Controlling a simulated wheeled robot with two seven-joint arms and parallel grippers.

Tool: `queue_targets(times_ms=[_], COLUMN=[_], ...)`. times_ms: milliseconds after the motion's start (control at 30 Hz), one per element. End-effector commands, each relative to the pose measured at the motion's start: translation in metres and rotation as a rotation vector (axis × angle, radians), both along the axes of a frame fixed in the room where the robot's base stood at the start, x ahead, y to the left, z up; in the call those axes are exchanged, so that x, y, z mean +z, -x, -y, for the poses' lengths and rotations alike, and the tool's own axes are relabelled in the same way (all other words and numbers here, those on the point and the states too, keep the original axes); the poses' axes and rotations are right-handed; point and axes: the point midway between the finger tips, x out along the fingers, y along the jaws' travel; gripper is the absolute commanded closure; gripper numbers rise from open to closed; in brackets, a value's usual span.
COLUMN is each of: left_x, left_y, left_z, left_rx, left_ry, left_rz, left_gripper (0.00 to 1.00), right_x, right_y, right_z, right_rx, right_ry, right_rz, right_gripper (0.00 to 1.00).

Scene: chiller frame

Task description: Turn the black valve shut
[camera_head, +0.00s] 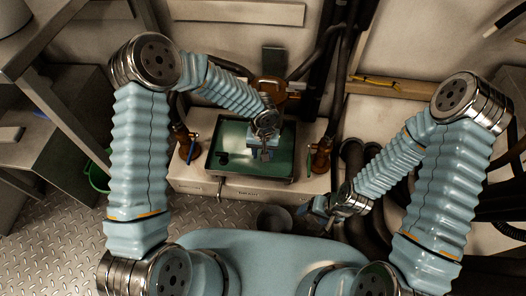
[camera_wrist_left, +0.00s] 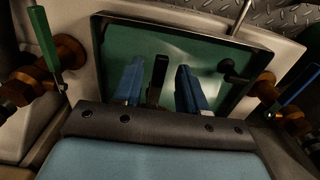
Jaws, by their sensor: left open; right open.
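The black valve handle (camera_wrist_left: 158,76) stands upright between the two blue fingers of my left gripper (camera_wrist_left: 160,87) in the left wrist view. There is a visible gap on each side, so the fingers are open and straddle it. In the head view my left gripper (camera_head: 262,148) is over the green tray, and I cannot make out the black handle there. A brown brass fitting (camera_head: 272,88) shows behind it. My right gripper (camera_head: 322,206) is open, low in front of the unit's right side, and its fingers are small in view.
A valve with a blue handle (camera_head: 191,152) is left of the tray (camera_head: 223,176); one with a green handle (camera_head: 309,157) is right of it. A silver lever (camera_head: 220,187) is at the tray's front edge. Dark pipes (camera_head: 354,160) run at the right. A grey bucket (camera_head: 274,218) stands in front.

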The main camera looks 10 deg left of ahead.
Motion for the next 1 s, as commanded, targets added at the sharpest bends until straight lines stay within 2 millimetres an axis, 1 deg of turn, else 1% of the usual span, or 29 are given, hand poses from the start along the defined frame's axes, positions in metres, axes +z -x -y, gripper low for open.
queue_targets(times_ms=[167,433,800,1000], left_x=[0.0,0.0,0.0,-0.002], left_y=[0.0,0.0,0.0,-0.001], left_z=[0.0,0.0,0.0,0.003], left_rx=[0.0,0.0,0.003,0.046], left_ry=[0.0,0.0,0.0,0.0], left_rz=[0.0,0.001,0.001,0.003], left_gripper=[0.58,1.0,1.0,1.0], right_x=[0.0,0.0,-0.001,-0.011], right_y=[0.0,0.0,0.0,-0.001], right_z=[0.0,0.0,0.0,0.002], right_rx=[0.0,0.0,0.0,-0.004], right_ry=[0.0,0.0,0.0,0.003], right_rz=[0.0,0.0,0.0,0.002], right_gripper=[0.25,0.25,0.25,0.25])
